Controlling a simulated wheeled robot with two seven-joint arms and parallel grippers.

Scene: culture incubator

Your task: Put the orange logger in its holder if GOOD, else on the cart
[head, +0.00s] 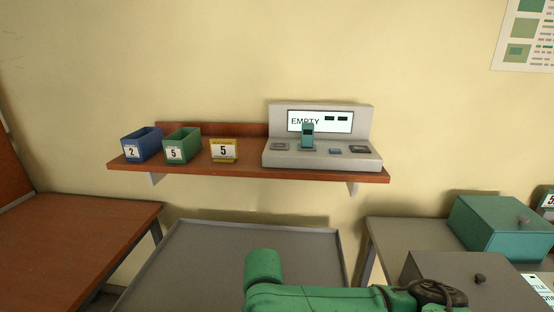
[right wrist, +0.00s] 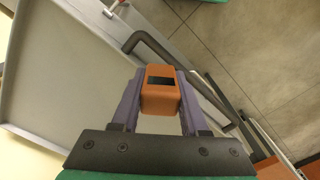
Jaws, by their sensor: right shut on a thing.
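In the right wrist view, my right gripper (right wrist: 160,92) is shut on the orange logger (right wrist: 160,104), a small block with a dark window on top. No reading shows on that window. The logger is held beside the rim of a grey tray-topped cart (right wrist: 40,75), which also shows in the head view (head: 205,250) below the shelf. On the shelf stands a grey station (head: 322,160). Its screen (head: 340,123) reads "EMPTY", partly covered by a teal upright piece (head: 308,134). A yellow holder (head: 223,150) marked 5 stands left of it. My left gripper is out of view.
A blue bin (head: 142,145) marked 2 and a green bin (head: 182,146) marked 5 stand on the wooden shelf (head: 200,172). A wooden table (head: 70,235) is at left. A teal box (head: 495,235) and a grey box (head: 470,285) with knobs are at right. The visible cart top is bare.

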